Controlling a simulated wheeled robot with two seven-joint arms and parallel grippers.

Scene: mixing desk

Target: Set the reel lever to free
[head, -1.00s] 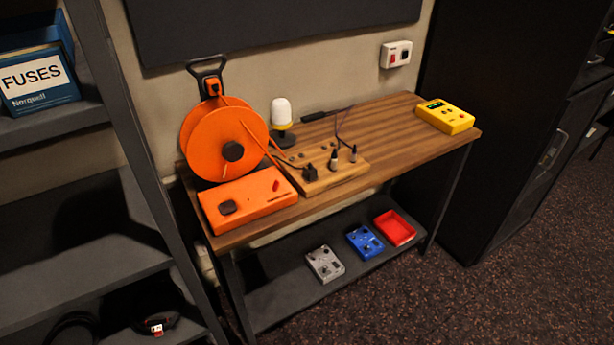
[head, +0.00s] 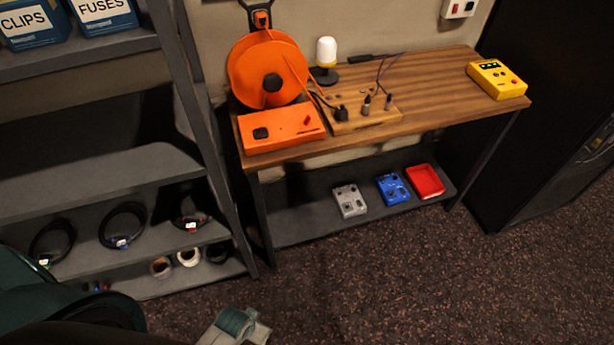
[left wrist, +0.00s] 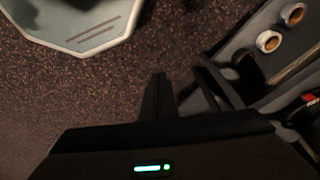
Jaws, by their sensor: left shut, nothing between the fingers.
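The orange reel (head: 268,70) stands upright on the left end of the wooden desk, with a black hub. In front of it is an orange box (head: 281,128) with a black knob on its left and a small red lever (head: 307,121) at its right, tilted. The setting marks are too small to read. My left gripper (left wrist: 158,88) shows in the left wrist view, its dark fingers shut and empty over the speckled floor, away from the desk. My right gripper is in neither view.
A wooden panel (head: 361,117) with plugs is right of the box; a lamp (head: 327,56) stands behind. A yellow device (head: 497,80) is at the desk's right. Pedals and a red tray (head: 425,181) lie below. A grey shelf (head: 100,185) stands left.

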